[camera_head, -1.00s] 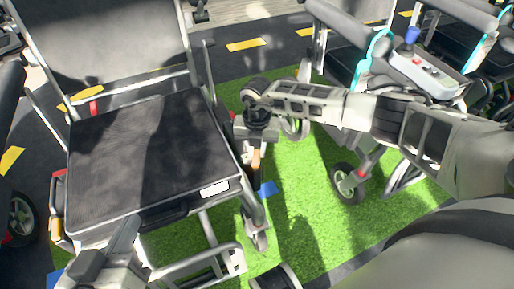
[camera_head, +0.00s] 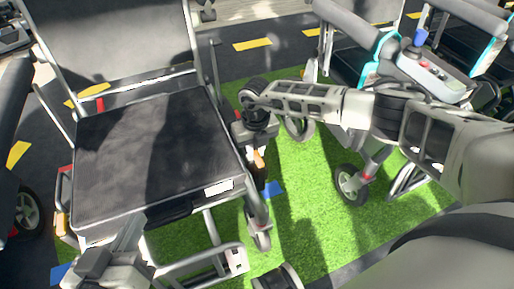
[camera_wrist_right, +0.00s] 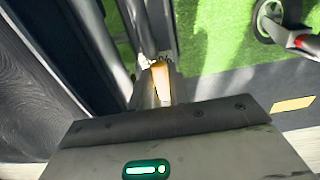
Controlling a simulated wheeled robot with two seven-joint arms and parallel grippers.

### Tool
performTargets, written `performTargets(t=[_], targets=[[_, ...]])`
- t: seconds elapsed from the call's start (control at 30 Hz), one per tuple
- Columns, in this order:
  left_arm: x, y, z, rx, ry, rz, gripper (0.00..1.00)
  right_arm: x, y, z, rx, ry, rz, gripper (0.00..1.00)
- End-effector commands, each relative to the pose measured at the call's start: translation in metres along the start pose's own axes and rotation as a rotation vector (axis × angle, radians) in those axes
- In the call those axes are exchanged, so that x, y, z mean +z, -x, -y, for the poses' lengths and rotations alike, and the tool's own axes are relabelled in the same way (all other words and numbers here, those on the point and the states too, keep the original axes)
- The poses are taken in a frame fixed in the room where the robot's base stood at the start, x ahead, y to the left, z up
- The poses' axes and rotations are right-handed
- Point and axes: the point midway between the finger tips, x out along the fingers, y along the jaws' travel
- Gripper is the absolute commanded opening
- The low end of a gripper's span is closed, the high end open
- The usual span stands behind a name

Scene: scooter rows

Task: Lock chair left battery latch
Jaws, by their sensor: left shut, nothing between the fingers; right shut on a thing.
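The wheelchair (camera_head: 150,150) with a black seat fills the left of the head view and faces me. An orange latch handle (camera_head: 260,160) stands upright beside the seat's right-hand edge in the picture. My right gripper (camera_head: 257,146) is shut on this handle from above. The orange handle also shows in the right wrist view (camera_wrist_right: 161,82), just beyond the gripper body; the fingertips are mostly hidden. A second yellow-orange part (camera_head: 61,225) sits at the chair's other side. My left gripper (camera_head: 130,232) is shut and empty, in front of the seat's front edge.
A second chair with a joystick box (camera_head: 430,70) stands at the upper right behind my right arm. The chair's footrest frame (camera_head: 210,262) is at lower centre. Green turf (camera_head: 310,200) is open between the chairs.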

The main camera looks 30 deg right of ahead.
Motion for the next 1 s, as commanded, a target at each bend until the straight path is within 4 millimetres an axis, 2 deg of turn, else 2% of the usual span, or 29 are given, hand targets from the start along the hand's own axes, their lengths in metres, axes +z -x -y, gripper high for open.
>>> performTargets(t=[0.47, 0.5, 0.57, 0.87, 1.0], targets=[[0.0, 0.0, 0.0, 0.0, 0.0, 0.0, 0.0, 0.0, -0.001, -0.001, -0.001, 0.02, -0.001, 0.0], [0.0, 0.0, 0.0, 0.0, 0.0, 0.0, 0.0, 0.0, -0.001, -0.001, -0.001, 0.02, -0.001, 0.26], [0.0, 0.0, 0.0, 0.0, 0.001, 0.0, 0.0, -0.001, -0.001, -0.001, -0.001, 0.019, -0.001, 0.4], [-0.001, 0.0, 0.0, 0.0, 0.0, -0.001, 0.0, 0.0, 0.002, -0.001, 0.0, 0.017, 0.0, 0.4], [-0.007, 0.002, -0.001, -0.007, -0.016, 0.001, 0.0, 0.001, 0.016, -0.001, 0.0, 0.017, 0.001, 0.4]])
